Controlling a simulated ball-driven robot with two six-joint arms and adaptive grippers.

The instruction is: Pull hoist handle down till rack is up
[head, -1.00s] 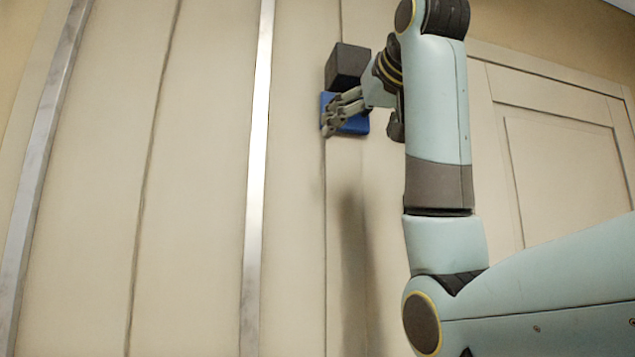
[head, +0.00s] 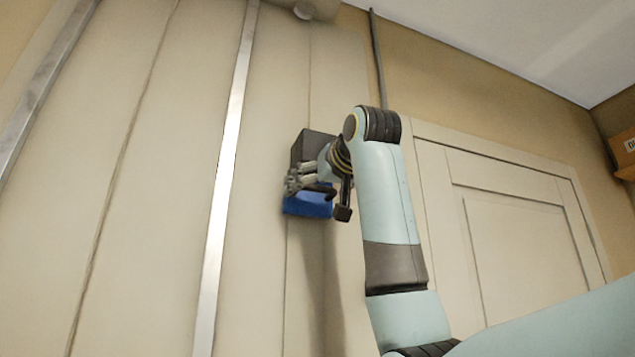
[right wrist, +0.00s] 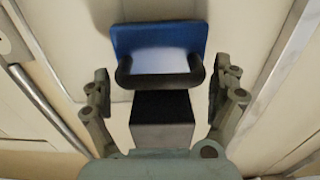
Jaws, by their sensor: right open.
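The hoist handle shows in the right wrist view as a black bar (right wrist: 160,80) at the edge of a blue plate (right wrist: 158,42). A dark box (right wrist: 162,122) lies beside the bar. In the head view the blue plate (head: 308,206) sits on the wall panel just below the dark box (head: 315,146). My right gripper (head: 306,181) is in front of them and partly hides both. In the right wrist view my right gripper (right wrist: 161,98) is open, its fingers apart on either side of the bar and box. I cannot make out the rack. My left gripper is out of view.
A pale metal strip (head: 227,150) runs up the panels left of the handle. A framed door panel (head: 515,220) stands to the right. A thin dark pipe (head: 377,55) runs up the wall. A cardboard box (head: 624,147) is at the far right edge.

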